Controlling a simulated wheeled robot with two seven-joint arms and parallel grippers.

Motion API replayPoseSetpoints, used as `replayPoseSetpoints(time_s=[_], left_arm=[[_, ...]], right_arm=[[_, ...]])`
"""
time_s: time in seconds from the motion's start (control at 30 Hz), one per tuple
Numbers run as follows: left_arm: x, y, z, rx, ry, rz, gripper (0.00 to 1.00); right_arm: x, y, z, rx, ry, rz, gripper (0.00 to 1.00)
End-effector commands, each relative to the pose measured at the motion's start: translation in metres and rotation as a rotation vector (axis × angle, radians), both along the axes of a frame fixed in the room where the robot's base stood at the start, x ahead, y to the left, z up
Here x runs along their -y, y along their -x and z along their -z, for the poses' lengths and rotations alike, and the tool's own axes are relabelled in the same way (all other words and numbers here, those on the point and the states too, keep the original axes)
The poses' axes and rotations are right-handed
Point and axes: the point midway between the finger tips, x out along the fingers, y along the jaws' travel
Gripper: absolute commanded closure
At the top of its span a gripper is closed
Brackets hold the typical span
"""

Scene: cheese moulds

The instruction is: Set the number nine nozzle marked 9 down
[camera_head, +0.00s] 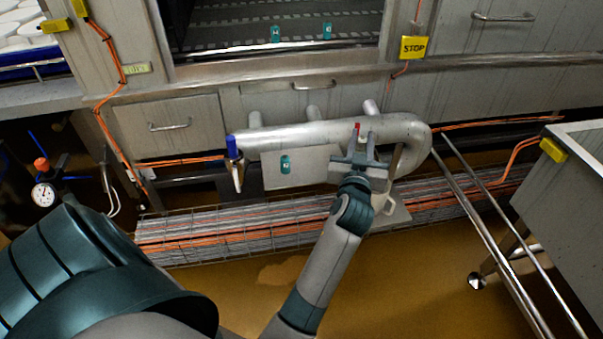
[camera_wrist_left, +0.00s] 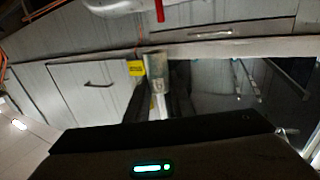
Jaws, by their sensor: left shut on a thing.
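My left gripper (camera_head: 362,148) is in front of the thick grey pipe (camera_head: 300,136), below its right part. It is shut on a grey metal cylinder, which I take for the nozzle; in the left wrist view the nozzle (camera_wrist_left: 157,72) stands between the two dark fingers (camera_wrist_left: 156,102). A red-tipped piece (camera_head: 357,127) shows just above the fingers. My right gripper is not in view.
A blue-topped piece (camera_head: 232,148) hangs at the pipe's left end. A pale box with a teal tag (camera_head: 285,165) is under the pipe. A wire cable tray (camera_head: 210,238) runs below. A steel cabinet (camera_head: 580,190) stands at right. The brown floor in front looks clear.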

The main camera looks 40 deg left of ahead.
Motion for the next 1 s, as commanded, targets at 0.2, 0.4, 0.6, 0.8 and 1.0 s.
replayPoseSetpoints(time_s=[0.2, 0.4, 0.6, 0.8, 1.0], left_arm=[[-0.001, -0.009, 0.014, 0.0, 0.0, -0.014, 1.0], [-0.002, -0.01, 0.013, 0.0, -0.001, -0.016, 1.0], [-0.002, -0.01, 0.013, 0.0, -0.001, -0.015, 1.0], [-0.012, -0.011, 0.02, -0.002, -0.004, -0.016, 1.0], [-0.042, -0.014, 0.038, -0.002, -0.007, -0.016, 1.0]], right_arm=[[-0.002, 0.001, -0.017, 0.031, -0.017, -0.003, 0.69], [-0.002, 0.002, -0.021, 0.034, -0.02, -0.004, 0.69], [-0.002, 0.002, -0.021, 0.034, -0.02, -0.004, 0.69], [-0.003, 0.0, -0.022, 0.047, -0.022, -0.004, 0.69], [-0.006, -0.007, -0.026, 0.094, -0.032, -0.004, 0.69]])
